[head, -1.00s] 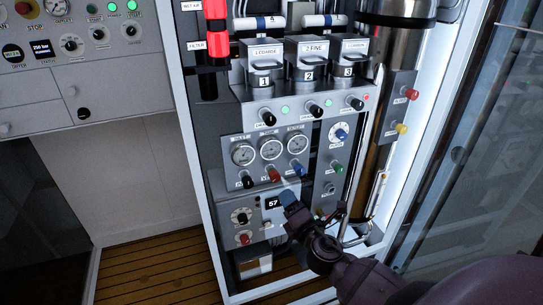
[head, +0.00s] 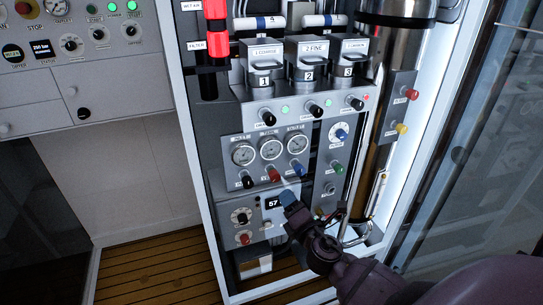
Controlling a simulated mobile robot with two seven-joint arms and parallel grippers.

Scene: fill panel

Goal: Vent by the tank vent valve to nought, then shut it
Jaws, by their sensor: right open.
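A grey panel holds three round gauges (head: 270,148) with a row of knobs below them: a black knob (head: 248,182), a red knob (head: 274,175) and a blue knob (head: 298,169). Their labels are too small to read, so I cannot tell which knob is the tank vent valve. The gauge needles are also too small to read. My left gripper is out of view.
A steel cylinder (head: 378,130) stands beside a plate with a red knob (head: 411,95) and a yellow knob (head: 402,129). A glass door (head: 470,150) is at the right. Wooden floor (head: 160,265) shows below.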

